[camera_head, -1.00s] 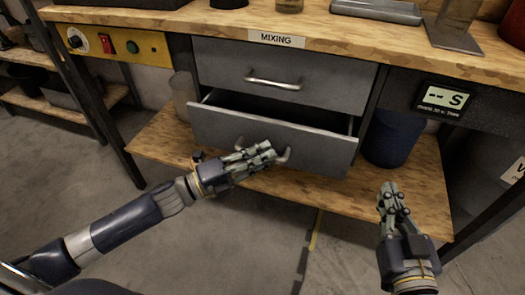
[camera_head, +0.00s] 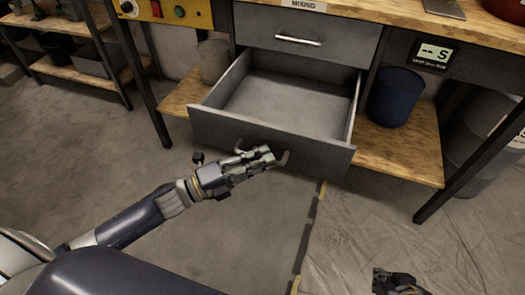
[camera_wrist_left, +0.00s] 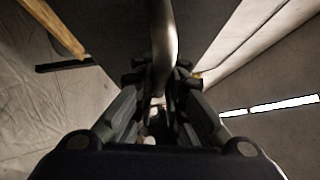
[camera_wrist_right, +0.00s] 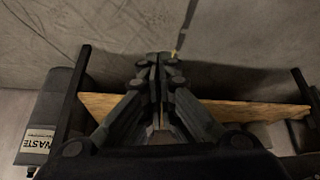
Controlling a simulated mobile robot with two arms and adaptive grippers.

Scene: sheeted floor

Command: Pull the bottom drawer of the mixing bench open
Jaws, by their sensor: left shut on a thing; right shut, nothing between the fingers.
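The bottom drawer (camera_head: 215,124) of the mixing bench stands well out from the bench, and its bare grey inside shows in the head view. My left gripper (camera_head: 265,157) is at the drawer's front, shut on its bar handle (camera_head: 283,158). The left wrist view shows the handle (camera_wrist_left: 165,45) running between the fingers (camera_wrist_left: 163,90). The upper drawer (camera_head: 310,33) is closed, with a silver handle. My right gripper (camera_head: 385,278) is low at the head view's bottom edge, apart from the bench. In the right wrist view its fingers (camera_wrist_right: 160,65) are together and empty.
A blue bin (camera_head: 396,98) and a pale container (camera_head: 213,60) stand on the bench's wooden lower shelf (camera_head: 410,155), either side of the drawers. A grey drum (camera_head: 480,150) is at right.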

